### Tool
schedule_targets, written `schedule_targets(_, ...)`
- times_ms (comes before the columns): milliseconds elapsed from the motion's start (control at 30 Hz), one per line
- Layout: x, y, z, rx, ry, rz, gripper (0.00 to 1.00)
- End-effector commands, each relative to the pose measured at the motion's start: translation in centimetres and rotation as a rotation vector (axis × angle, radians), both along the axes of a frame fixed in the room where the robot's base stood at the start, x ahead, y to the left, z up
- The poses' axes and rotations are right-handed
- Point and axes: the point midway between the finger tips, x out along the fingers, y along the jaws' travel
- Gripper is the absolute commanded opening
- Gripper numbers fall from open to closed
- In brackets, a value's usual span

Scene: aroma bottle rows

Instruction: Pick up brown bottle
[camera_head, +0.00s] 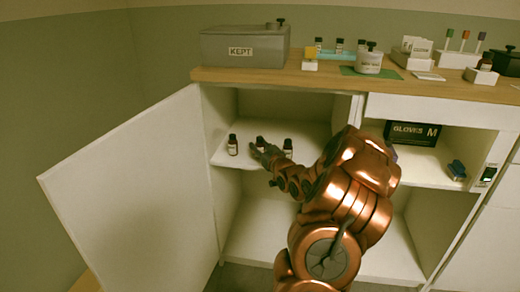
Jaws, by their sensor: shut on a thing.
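Three small dark brown bottles with pale labels stand in a row on the upper shelf of the open cabinet. The left bottle (233,146) stands clear near the shelf's left side. The middle bottle (260,143) is partly hidden by my gripper (264,153), whose fingers are shut on it. The right bottle (288,148) stands just beside my gripper, close to my wrist. I cannot tell whether the middle bottle touches the shelf.
The cabinet door (140,190) is swung open to the left. A gloves box (413,133) sits in the right compartment. A grey box labelled KEPT (243,46), a white jar (369,62) and a rack with several bottles stand on the wooden counter (300,79).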

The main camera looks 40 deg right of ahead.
Motion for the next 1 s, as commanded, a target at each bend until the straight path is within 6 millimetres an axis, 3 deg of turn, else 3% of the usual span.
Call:
schedule_targets(333, 0.0, 0.0, 0.2, 0.0, 0.0, 0.0, 0.0)
schedule_targets(533, 0.0, 0.0, 2.1, -0.002, -0.001, 0.001, 0.0)
schedule_targets(1000, -8.1, 2.3, 1.3, 0.002, 0.002, -0.002, 0.0)
